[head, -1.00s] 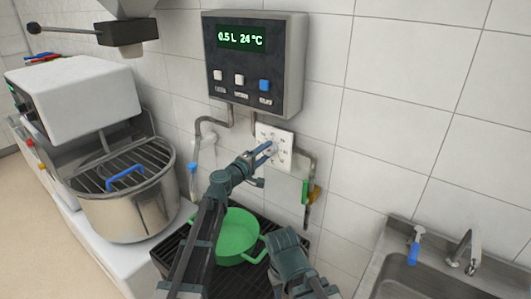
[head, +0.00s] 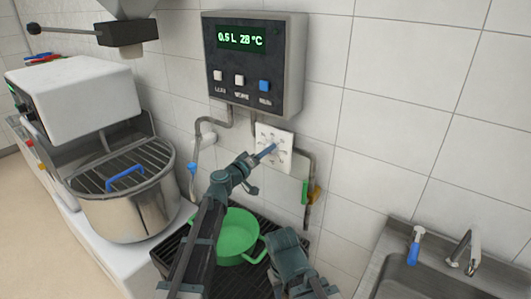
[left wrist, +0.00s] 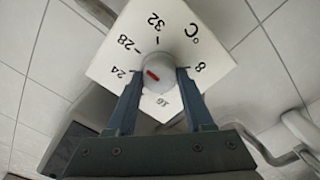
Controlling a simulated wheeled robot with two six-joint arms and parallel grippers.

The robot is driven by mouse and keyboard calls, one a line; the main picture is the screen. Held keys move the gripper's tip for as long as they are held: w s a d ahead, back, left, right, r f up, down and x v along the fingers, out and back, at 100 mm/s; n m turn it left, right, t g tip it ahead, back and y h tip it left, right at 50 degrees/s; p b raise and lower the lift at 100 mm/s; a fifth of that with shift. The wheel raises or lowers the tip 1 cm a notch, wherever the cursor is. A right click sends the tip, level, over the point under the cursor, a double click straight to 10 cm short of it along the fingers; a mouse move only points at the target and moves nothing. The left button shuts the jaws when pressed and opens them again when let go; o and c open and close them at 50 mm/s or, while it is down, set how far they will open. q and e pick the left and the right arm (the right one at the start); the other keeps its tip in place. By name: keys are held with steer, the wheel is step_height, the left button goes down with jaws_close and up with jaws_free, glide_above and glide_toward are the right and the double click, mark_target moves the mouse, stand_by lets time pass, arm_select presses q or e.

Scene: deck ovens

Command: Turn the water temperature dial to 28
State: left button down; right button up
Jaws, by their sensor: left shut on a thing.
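The water temperature dial is a white square plate (head: 286,142) on the tiled wall, below the control box. The control box display (head: 241,37) reads 0.5 L 28 °C. My right gripper (head: 286,243) is low in the head view, away from the dial; its jaws are unclear.
A green pot (head: 237,239) stands on a dark rack below the dial. Pipes with a green and an orange handle (head: 305,192) run beside the plate. A mixer with a steel bowl (head: 130,210) is at left, a sink (head: 400,275) at lower right.

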stand_by(0.5)
arm_select(q)
steer(key=shift+c, duration=1.4)
jaws_free()
steer(key=v, duration=1.3)
steer(key=shift+s+a, duration=0.25)
steer(key=shift+s, duration=0.1)
steer(key=shift+f, duration=0.1)
